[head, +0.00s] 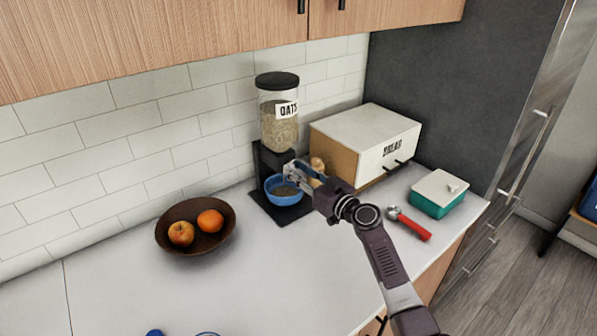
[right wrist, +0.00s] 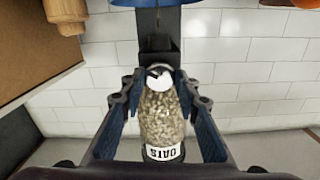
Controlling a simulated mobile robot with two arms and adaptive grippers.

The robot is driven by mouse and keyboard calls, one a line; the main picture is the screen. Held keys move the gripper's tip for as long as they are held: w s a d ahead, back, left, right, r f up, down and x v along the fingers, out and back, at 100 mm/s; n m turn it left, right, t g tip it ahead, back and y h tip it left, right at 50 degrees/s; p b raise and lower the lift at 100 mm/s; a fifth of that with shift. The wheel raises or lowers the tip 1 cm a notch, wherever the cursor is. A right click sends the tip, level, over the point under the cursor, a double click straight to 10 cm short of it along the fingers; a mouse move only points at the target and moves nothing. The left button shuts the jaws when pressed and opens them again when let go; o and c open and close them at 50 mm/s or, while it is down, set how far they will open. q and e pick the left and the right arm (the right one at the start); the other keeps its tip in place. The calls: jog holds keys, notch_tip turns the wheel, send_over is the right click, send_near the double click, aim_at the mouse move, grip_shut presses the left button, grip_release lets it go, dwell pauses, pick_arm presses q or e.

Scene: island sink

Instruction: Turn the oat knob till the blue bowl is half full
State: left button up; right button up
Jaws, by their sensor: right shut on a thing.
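The oat dispenser (head: 279,112) stands against the tiled wall, a clear jar of oats with a black lid on a black stand. The blue bowl (head: 284,197) sits upright on the stand's base, with some oats inside; my gripper partly covers it and the exact level is hard to read. My right gripper (head: 292,172) is at the front of the dispenser, above the bowl. In the right wrist view, which is upside down, its fingers close around the pale oat knob (right wrist: 163,88) below the jar. My left gripper is out of view.
A bread box (head: 350,140) stands right of the dispenser. A teal container (head: 437,196) and a red-handled tool (head: 410,224) lie nearer the right edge. A brown fruit bowl (head: 172,243) is at left. Small blue things are cut off at the bottom edge. The front counter is mostly clear.

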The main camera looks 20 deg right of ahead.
jog(key=shift+f, duration=0.1)
jog(key=shift+m+b, duration=0.65)
jog(key=shift+m, duration=0.45)
jog(key=m+b, duration=0.1)
jog(key=m, duration=0.1)
jog(key=shift+m, duration=0.3)
jog(key=m, duration=0.3)
jog(key=shift+m, duration=2.1)
jog(key=o, duration=1.2)
jog(key=shift+c, duration=0.2)
